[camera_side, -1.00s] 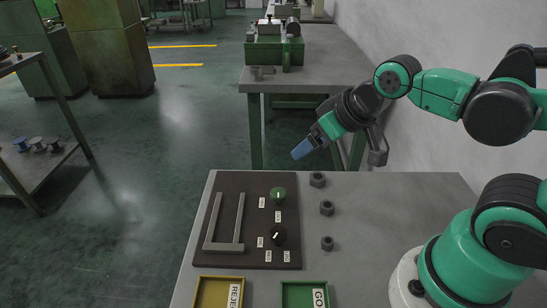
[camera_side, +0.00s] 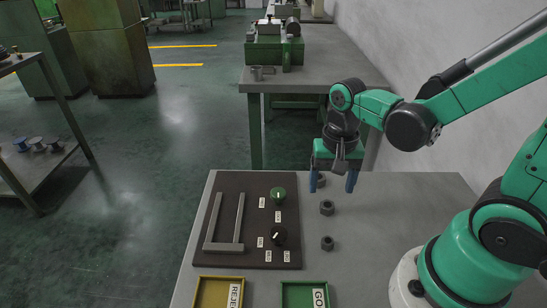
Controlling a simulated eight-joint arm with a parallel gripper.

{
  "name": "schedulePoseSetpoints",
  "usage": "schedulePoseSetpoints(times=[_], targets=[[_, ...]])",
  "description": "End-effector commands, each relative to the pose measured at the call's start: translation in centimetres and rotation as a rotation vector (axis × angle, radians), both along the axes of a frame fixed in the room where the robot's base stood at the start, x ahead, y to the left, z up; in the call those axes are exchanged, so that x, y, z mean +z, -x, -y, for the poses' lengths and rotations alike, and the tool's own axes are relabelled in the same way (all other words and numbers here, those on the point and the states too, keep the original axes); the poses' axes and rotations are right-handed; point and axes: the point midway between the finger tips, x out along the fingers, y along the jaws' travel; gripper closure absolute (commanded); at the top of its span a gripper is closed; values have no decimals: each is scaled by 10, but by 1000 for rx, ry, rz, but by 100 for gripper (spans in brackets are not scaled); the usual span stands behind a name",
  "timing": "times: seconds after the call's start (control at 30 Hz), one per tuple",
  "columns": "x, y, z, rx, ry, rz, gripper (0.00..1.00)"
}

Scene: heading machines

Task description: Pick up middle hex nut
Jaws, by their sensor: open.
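Three dark hex nuts stand in a column on the grey table, right of the brown panel. The middle hex nut (camera_side: 327,208) is in plain view, with the near hex nut (camera_side: 327,243) below it in the picture. The far hex nut (camera_side: 320,181) is partly hidden by my gripper. My gripper (camera_side: 332,188) points down with its blue fingers spread apart and nothing seen between them. It is above the far part of the table, near the far nut and a little behind the middle nut.
The brown panel (camera_side: 230,255) carries a grey U-shaped frame (camera_side: 222,247), a green knob (camera_side: 278,194) and a black knob (camera_side: 278,235). A yellow REJECT tray (camera_side: 206,293) and a green GO tray (camera_side: 297,293) lie at the front. The table right of the nuts is clear.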

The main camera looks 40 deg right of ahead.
Motion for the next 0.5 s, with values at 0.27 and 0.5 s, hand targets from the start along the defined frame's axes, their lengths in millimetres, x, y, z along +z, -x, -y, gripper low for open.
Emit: schedulePoseSetpoints(times=[0.27, 0.5], targets=[[-27, 0, 0, 2, 0, 3, 28], [-45, -1, 0, 3, 1, 4, 28]])
